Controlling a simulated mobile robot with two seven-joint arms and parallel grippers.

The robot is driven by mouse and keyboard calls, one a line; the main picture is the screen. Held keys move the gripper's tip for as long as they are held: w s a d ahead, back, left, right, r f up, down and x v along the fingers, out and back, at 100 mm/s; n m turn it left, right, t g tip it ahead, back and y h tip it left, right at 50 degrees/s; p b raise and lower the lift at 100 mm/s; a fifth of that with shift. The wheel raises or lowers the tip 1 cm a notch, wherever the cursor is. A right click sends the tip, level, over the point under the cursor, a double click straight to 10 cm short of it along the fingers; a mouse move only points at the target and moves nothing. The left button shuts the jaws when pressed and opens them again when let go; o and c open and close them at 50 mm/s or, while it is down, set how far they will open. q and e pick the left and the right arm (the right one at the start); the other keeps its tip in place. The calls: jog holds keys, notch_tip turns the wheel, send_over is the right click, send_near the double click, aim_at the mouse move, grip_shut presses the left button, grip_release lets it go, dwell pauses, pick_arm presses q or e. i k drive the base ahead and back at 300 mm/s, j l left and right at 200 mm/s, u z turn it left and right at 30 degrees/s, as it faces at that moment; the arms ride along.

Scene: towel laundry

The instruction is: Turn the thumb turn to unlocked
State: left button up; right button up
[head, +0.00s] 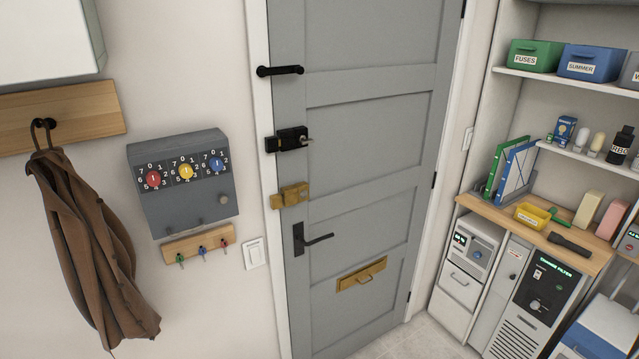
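A closed grey door (375,145) stands in the middle of the head view. A black lock (290,139) sits on its left edge, with a small metallic turn piece (308,140) sticking out to the right. A brass lock (291,195) sits just below it. I cannot tell for sure which of these carries the thumb turn, or its position. A black lever handle (316,239) is lower, pointing right. A black bar fitting (280,70) is near the top. Neither of my grippers is in view.
Left of the door hang a grey dial box (180,207), a key rack (198,243) and a brown coat (90,235). A white switch (254,252) is beside the frame. Shelves and a wooden counter (480,207) stand right. Space before the door looks clear.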

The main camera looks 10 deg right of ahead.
aim_at(302, 141)
jog(key=i+l+u, duration=1.1)
jog(key=l, duration=0.3)
